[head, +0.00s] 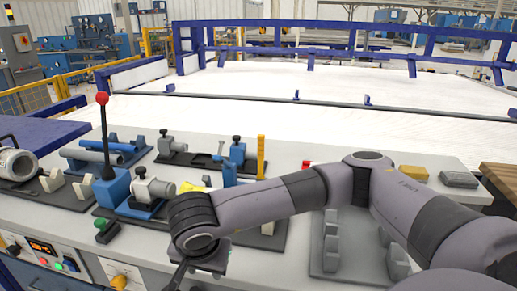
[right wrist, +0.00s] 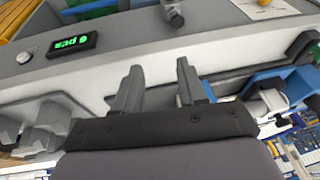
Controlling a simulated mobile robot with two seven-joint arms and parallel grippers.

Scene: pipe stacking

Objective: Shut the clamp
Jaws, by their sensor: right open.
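A blue block with an upright lever and red ball knob (head: 102,98) stands on the bench at left in the head view. Beside it is a blue holder with a grey cylinder (head: 150,190). A yellow upright handle (head: 261,157) stands further right beside blue fixture parts. I cannot tell for sure which of these belongs to the clamp. My right gripper (right wrist: 158,66) is open and empty, with its two fingers apart over the bench edge in the right wrist view. In the head view my arm hides part of the fixtures. My left gripper is not in view.
A small green-lit display (right wrist: 73,42) shows on a panel in the right wrist view. A red-lit display (head: 40,247) is on the bench front. Grey blocks (head: 332,240) stand on a plate at right. A white fenced surface (head: 300,85) lies behind.

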